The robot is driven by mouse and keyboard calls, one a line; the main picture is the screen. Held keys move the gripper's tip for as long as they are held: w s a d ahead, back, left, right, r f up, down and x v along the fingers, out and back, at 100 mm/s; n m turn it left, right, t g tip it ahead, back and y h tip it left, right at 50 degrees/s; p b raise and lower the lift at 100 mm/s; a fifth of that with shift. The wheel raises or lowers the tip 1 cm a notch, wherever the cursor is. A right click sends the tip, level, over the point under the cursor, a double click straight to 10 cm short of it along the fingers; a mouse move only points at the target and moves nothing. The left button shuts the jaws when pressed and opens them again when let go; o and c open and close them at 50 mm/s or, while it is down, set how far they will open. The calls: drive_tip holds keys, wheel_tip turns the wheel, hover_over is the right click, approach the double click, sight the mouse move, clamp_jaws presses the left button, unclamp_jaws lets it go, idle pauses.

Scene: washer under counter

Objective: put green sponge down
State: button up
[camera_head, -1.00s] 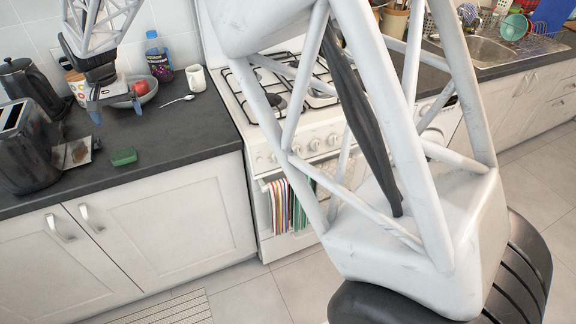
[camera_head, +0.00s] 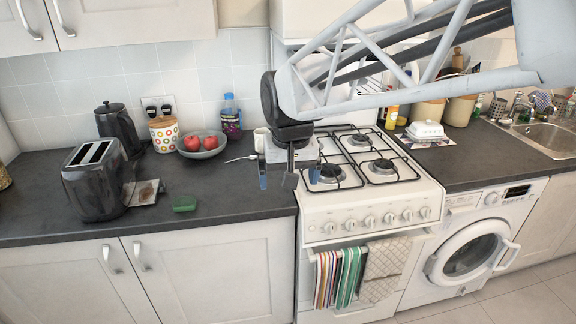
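The green sponge (camera_head: 184,203) lies flat on the dark countertop (camera_head: 235,198), near its front edge and to the right of the toaster. My gripper (camera_head: 289,182) hangs in the air with its blue-tipped fingers pointing down, to the right of the sponge and in front of the left side of the stove. The fingers are spread apart and nothing shows between them. The gripper and sponge are well apart.
A black toaster (camera_head: 95,180) and a small board (camera_head: 146,192) stand left of the sponge. A fruit bowl (camera_head: 202,146), a bottle (camera_head: 231,117) and a kettle (camera_head: 118,129) stand behind. The gas stove (camera_head: 372,195) is on the right, above hanging towels.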

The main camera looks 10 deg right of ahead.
drive_tip(key=s+d+f, duration=0.2)
drive_tip(key=s+d, duration=0.1)
drive_tip(key=s, duration=0.6)
drive_tip(key=s+d+f, duration=0.2)
drive_tip(key=s+d, duration=0.2)
drive_tip(key=s, duration=0.5)
drive_tip(key=shift+d+t, duration=0.25)
drive_tip(key=shift+t, duration=0.15)
drive_tip(key=c, duration=0.4)
drive_tip(key=shift+w, duration=0.15)
